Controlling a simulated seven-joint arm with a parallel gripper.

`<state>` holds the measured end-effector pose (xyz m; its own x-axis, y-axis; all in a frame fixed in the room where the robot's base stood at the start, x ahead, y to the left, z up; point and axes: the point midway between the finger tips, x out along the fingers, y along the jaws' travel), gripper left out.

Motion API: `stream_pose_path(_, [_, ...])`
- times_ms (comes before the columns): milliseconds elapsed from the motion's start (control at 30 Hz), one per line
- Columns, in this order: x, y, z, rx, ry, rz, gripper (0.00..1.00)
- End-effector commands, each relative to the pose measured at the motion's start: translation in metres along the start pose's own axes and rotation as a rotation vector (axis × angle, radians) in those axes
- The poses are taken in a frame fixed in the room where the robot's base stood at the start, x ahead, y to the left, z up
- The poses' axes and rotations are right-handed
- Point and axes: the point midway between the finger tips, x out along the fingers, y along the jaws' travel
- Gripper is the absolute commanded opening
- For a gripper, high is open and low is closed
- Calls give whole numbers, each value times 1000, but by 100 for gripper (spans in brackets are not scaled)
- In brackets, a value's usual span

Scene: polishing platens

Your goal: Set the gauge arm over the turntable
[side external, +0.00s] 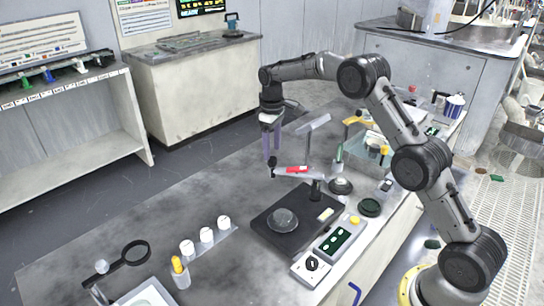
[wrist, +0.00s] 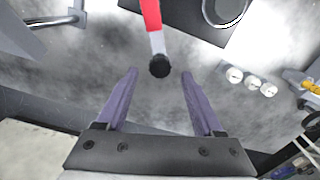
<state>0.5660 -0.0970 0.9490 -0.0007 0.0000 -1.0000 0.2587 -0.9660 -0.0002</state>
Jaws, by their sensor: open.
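The gauge arm (side external: 294,170) is a red and white bar with a black knob (side external: 273,168) at its free end. It reaches left from a dark post (side external: 316,188) and points away from the turntable (side external: 282,220), a round disc on a black base (side external: 300,238). In the wrist view the gauge arm (wrist: 152,18) comes in from the top, and its knob (wrist: 160,66) appears between my fingertips. The disc (wrist: 226,8) is partly cut off at the top right. My gripper (side external: 270,158) (wrist: 160,73) is open, pointing down, at the knob. Contact cannot be told.
Several white cylinders (side external: 207,235) stand in a row at the front left. A control box (side external: 325,250) sits right of the turntable. A grey angled lamp-like piece (side external: 314,124) stands behind the gauge arm.

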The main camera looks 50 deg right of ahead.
Motion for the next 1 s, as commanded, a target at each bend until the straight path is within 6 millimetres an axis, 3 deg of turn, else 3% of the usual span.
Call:
stream_pose_path(233, [30,0,0,0,0,0,69])
stream_pose_path(633, [36,0,0,0,0,0,69])
stream_pose_path(1000, [36,0,0,0,1,0,2])
